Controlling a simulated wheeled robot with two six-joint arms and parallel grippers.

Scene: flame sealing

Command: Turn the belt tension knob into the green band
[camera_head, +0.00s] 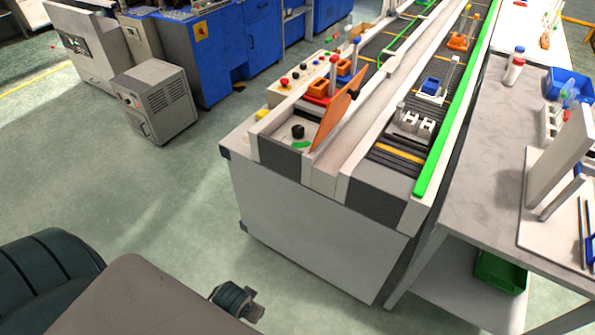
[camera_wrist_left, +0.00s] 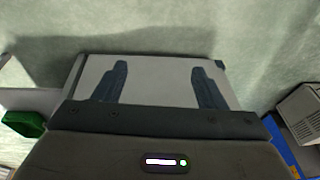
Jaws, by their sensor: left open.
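A black round knob (camera_head: 298,131) stands on the light top at the near left end of the conveyor machine in the head view. A short green band (camera_head: 301,144) curves just in front of it. The knob's pointing direction is too small to tell. In the left wrist view my left gripper (camera_wrist_left: 160,84) is open and empty, its two dark fingers wide apart in front of a pale panel. The knob does not show in that view. In the head view a dark part of my left arm shows low, well below the knob. My right gripper is not in view.
An orange tilted plate (camera_head: 338,108) stands right beside the knob. Red and orange parts (camera_head: 318,90) and a button panel (camera_head: 287,84) lie behind it. The conveyor (camera_head: 400,155) with a green edge rail runs to the right. The floor (camera_head: 150,190) at left is clear.

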